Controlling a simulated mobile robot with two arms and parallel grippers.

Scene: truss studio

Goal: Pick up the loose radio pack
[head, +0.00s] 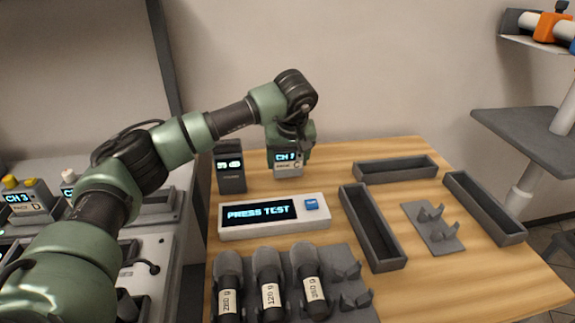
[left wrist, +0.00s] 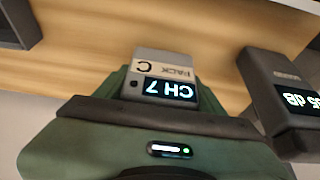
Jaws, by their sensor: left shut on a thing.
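The loose radio pack (head: 288,168) is a small grey box with a lit "CH 7" display, standing at the back of the wooden table (head: 475,275). In the left wrist view the pack (left wrist: 160,67) shows its label "PACK C". My left gripper (head: 291,146) comes down on it from above and is shut on its upper part. I cannot tell whether the pack's bottom touches the table. My right gripper is not in view.
A dark meter (head: 230,170) with a lit display stands close left of the pack. A "PRESS TEST" console (head: 235,229) is in front. Several microphones (head: 267,268) lie on a grey rack. Dark trays (head: 395,168) and a clip holder (head: 432,227) are to the right.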

